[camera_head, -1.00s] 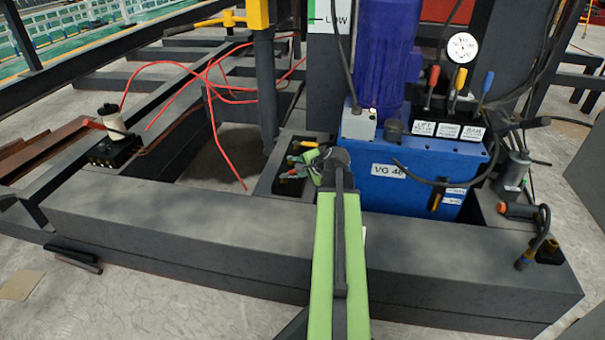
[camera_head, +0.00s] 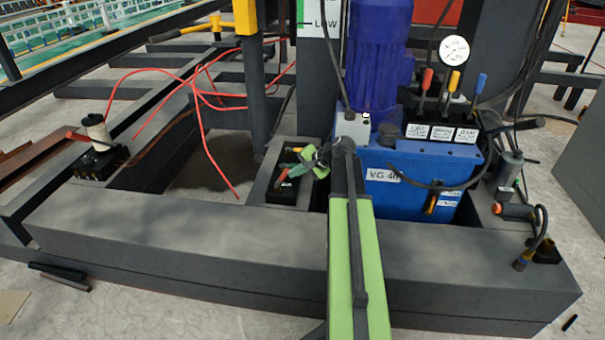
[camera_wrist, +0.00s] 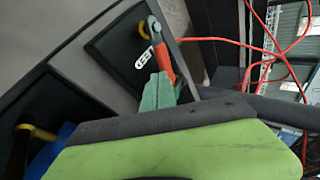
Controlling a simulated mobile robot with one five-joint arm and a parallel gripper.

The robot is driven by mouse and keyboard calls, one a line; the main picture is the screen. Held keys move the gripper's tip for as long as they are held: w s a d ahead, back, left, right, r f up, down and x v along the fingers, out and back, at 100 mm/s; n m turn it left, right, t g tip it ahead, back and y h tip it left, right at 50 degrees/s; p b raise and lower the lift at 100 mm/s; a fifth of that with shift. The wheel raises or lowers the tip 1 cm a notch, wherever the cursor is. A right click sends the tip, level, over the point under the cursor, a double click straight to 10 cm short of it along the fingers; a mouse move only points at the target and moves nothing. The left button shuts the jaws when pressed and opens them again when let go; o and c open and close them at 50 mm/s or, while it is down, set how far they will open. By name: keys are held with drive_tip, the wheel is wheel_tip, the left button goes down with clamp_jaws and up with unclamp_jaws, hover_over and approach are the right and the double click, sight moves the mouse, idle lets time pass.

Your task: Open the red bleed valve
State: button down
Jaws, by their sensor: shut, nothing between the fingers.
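A small black box (camera_head: 283,194) sits on the frame left of the blue pump unit in the head view. A short red handle (camera_head: 281,178) is on it, close to my green fingertips (camera_head: 309,160). In the wrist view a red-orange lever (camera_wrist: 162,52) lies over a black recess (camera_wrist: 112,50). My pale green fingertips (camera_wrist: 158,92) are at the lever's lower end; I cannot tell whether they touch it. My gripper is shut and empty. My arm hides part of the wrist view.
The blue pump unit (camera_head: 391,205) stands right of my gripper, with red, yellow and blue levers and a gauge (camera_head: 454,50). Red hoses (camera_head: 202,135) loop at the left. A wide dark beam (camera_head: 180,225) crosses in front.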

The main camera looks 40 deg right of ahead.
drive_tip(key=shift+w+a, duration=0.45)
drive_tip(key=shift+w, duration=0.25)
drive_tip(key=shift+a, duration=0.1)
drive_tip(key=shift+s+a, duration=0.4)
drive_tip(key=shift+s, duration=0.25)
drive_tip(key=p+v, duration=1.1)
drive_tip(key=v, duration=0.6)
drive_tip(key=shift+s+p, duration=0.2)
drive_tip(key=shift+p, duration=0.2)
drive_tip(key=shift+d, duration=0.1)
